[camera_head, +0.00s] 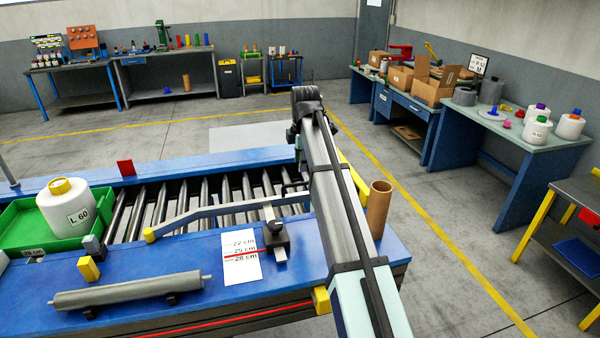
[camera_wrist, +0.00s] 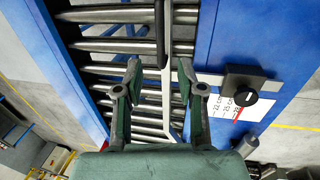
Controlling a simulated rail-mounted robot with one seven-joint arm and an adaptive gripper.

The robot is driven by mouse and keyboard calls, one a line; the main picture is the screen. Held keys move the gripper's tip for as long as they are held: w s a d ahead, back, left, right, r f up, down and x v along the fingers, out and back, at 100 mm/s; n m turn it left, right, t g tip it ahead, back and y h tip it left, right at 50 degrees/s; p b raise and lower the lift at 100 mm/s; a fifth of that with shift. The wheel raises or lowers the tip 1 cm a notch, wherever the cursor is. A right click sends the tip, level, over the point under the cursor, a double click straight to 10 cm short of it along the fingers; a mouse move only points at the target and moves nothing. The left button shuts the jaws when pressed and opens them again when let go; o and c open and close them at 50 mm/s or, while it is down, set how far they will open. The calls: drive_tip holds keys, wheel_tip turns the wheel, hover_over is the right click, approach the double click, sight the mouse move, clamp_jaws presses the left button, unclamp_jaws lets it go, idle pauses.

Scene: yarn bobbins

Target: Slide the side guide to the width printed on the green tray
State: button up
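The side guide (camera_head: 230,206) is a long grey-blue bar with bent ends over the rollers. It also shows in the wrist view (camera_wrist: 161,32). A dark clamp with a knob (camera_head: 273,234) sits on its cross arm, beside a white scale card (camera_head: 240,270) marked 22, 25 and 28 cm. A red line crosses the card near the lower marks; its exact reading is unclear. My gripper (camera_wrist: 160,75) is open, with the guide bar running between its fingers and gaps visible on both sides. The green tray (camera_head: 15,222) holds a white bobbin (camera_head: 65,210) labelled L 60.
A grey roller (camera_head: 128,291) lies on supports on the blue front ledge, near a yellow block (camera_head: 88,268). A brown cardboard tube (camera_head: 378,209) stands at the right end. The rollers between tray and guide are clear.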

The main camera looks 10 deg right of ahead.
drive_tip(key=r, duration=0.3)
drive_tip(key=shift+s+r, duration=0.2)
drive_tip(key=shift+s, duration=0.15)
